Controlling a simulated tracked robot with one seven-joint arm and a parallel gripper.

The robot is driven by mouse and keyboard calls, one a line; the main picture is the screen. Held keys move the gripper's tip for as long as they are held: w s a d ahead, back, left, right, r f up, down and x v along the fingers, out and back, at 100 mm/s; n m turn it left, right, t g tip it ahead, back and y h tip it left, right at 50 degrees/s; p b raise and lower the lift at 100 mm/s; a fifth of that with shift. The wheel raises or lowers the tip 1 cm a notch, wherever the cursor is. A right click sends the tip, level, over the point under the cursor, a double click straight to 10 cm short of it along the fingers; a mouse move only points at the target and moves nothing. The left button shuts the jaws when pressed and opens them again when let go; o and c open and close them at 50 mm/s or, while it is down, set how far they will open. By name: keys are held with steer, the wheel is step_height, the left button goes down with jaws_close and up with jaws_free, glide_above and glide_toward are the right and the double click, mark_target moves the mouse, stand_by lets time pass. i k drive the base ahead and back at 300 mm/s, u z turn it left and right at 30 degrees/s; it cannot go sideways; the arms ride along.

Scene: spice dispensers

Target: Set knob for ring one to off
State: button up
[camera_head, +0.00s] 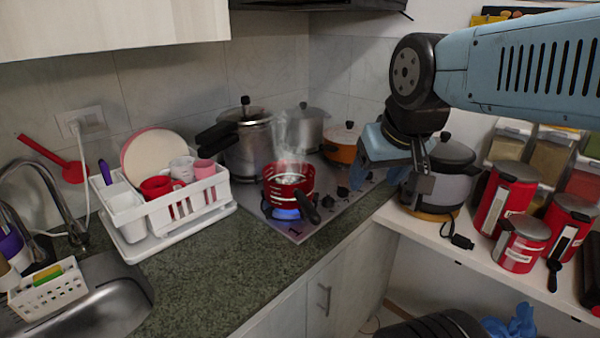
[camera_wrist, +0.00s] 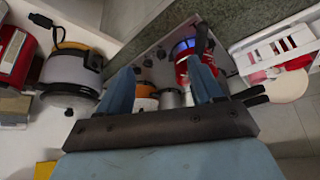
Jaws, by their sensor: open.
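The stove (camera_head: 322,217) is a grey cooktop set in the counter. A row of dark knobs (camera_head: 342,191) runs along its right side; they also show in the wrist view (camera_wrist: 147,62). I cannot tell which knob belongs to ring one, or their settings. A red pot (camera_head: 290,182) steams on the front burner, with a blue flame (camera_head: 286,214) under it. The flame also shows in the wrist view (camera_wrist: 184,45). My gripper (camera_wrist: 162,76) is open and empty, with its two blue fingers apart. It hangs above and right of the knobs, not touching them.
The red pot's black handle (camera_head: 309,211) points toward the counter's front edge. Steel pots (camera_head: 252,145) and an orange pot (camera_head: 342,146) stand behind. A grey cooker (camera_head: 437,188) and red canisters (camera_head: 505,192) stand on the right shelf. A white dish rack (camera_head: 160,226) is left.

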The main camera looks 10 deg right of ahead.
mark_target(328, 201)
steer(key=u, duration=0.45)
steer(key=k, duration=1.35)
steer(key=z, duration=0.35)
steer(key=i, duration=1)
steer(key=u, duration=0.05)
steer(key=k, duration=1)
steer(key=z, duration=0.05)
